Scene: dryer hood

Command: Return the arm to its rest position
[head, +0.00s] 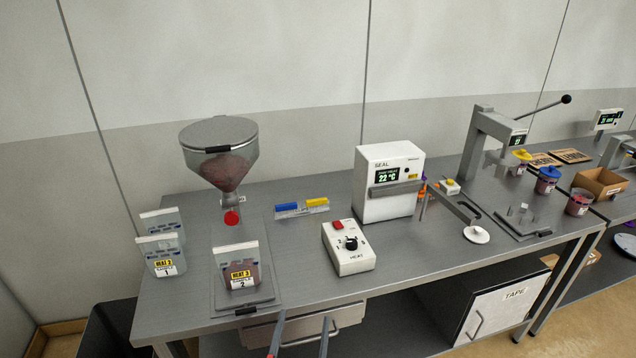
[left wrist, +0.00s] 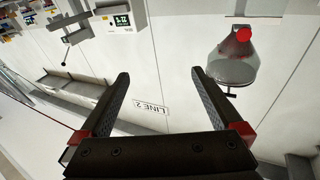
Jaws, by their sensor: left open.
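My left gripper (head: 301,318) shows at the bottom edge of the head view, with only its two fingers in sight, in front of the bench's front edge and drawer. In the left wrist view its two dark fingers (left wrist: 160,74) are spread wide with nothing between them. That view looks past the fingers at the wall, with the hopper (left wrist: 233,55) upside down at upper right. It looks clear of everything around it. My right gripper is in neither view.
The grey bench (head: 300,262) holds a hopper (head: 220,160), a bag labelled HEAT 3 (head: 238,268), a HEAT control box (head: 349,248) and a SEAL machine (head: 385,185). A lever press (head: 490,135) stands farther right. A drawer handle (head: 310,337) sticks out below the bench top.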

